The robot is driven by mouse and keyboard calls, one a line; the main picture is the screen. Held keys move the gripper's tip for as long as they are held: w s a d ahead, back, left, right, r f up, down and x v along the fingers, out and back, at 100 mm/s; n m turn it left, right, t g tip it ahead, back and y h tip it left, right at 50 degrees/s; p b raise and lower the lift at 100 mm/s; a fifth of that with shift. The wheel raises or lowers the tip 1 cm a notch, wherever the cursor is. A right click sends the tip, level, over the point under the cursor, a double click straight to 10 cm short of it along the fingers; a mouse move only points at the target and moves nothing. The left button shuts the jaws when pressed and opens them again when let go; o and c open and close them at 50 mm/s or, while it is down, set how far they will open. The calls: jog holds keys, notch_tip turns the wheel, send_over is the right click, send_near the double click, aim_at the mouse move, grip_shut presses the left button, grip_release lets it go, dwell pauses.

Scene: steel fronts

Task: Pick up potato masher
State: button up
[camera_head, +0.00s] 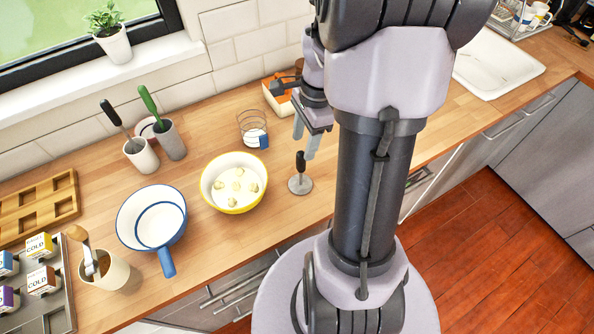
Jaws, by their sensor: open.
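The potato masher (300,184) stands upright on the wooden counter, with a round grey plate at the bottom and a black handle on top. It is just right of a yellow-and-white bowl (250,199) holding several pale lumps. My gripper (304,143) points down with its two grey fingers apart and nothing seen between them. In the picture the fingertips are just above the top of the masher's handle. I cannot tell the exact gap in depth. My arm hides part of the counter to the right.
A wire holder (252,128) and an orange-and-white container (278,97) stand behind. A blue-and-white pan (128,222) is left of the bowl. Utensil crocks (142,158) stand near the wall. A sink (497,68) is at the right. The counter's front edge runs close to the masher.

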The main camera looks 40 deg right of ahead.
aim_at(299, 162)
jog(key=f, duration=0.2)
jog(key=f+b, duration=0.1)
jog(key=f, duration=0.2)
jog(key=a+f+b, duration=0.1)
jog(key=f, duration=0.2)
jog(key=shift+w+a, duration=0.1)
jog(key=shift+w, duration=0.1)
jog(key=shift+r, duration=0.1)
grip_shut()
